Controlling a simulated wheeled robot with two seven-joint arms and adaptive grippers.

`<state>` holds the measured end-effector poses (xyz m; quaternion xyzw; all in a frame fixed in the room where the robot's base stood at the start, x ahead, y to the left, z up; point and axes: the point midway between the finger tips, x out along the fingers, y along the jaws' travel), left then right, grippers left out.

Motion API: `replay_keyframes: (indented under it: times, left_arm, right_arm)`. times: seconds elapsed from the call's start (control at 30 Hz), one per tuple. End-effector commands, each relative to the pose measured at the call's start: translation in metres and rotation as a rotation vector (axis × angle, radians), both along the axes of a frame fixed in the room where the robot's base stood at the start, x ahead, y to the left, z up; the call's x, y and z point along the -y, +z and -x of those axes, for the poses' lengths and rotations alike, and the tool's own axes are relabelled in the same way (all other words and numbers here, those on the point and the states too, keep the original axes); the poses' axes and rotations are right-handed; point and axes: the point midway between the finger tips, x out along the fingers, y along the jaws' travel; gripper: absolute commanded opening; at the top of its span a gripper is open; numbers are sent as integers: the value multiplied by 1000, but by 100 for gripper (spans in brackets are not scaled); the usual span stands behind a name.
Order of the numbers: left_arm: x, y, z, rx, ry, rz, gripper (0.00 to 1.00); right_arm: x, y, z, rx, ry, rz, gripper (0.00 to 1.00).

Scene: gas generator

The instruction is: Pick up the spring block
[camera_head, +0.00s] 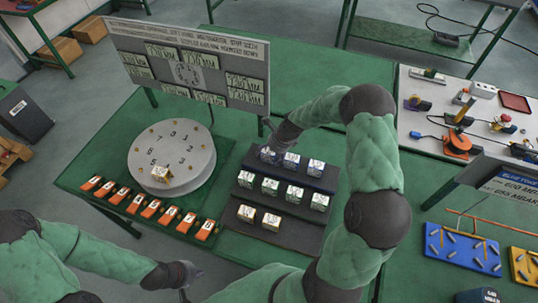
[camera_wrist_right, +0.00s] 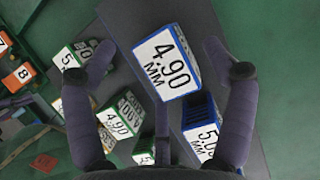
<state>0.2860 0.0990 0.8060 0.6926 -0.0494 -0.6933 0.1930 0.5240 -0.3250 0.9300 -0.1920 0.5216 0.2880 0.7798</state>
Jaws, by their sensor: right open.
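Several small spring blocks with white number labels stand on a dark stepped rack (camera_head: 285,232).
A round grey numbered dial (camera_head: 188,148) with a gold block (camera_head: 160,174) on it stands left of the rack. Several orange numbered blocks (camera_head: 153,208) line the front. A sign board (camera_head: 190,65) stands behind. Green blocks (camera_head: 270,186) fill the rack's middle row.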

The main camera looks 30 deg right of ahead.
Motion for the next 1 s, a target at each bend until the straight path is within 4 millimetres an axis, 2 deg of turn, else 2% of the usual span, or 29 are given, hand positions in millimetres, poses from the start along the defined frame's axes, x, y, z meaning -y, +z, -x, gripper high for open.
replay_keyframes:
  times: [0.13, 0.4, 0.43, 0.6, 0.7, 1.0]
  left_arm:
    - [0, -3, 0, 0, 0, 0, 0]
    - [0, -3, 0, 0, 0, 0, 0]
    - [0, -3, 0, 0, 0, 0, 0]
    - [0, -3, 0, 0, 0, 0, 0]
    - [0, -3, 0, 0, 0, 0, 0]
    - [0, -3, 0, 0, 0, 0, 0]
  right_arm:
    - [-4, -15, -4, 0, 0, 0, 84]
    - [-4, -16, -6, 2, -1, 1, 84]
    - [-4, -16, -6, 1, 0, 0, 82]
    - [-4, -16, -6, 1, 0, 0, 34]
    - [-4, -16, -5, 1, 0, 1, 10]
    - [-4, -14, -6, 3, -1, 1, 10]
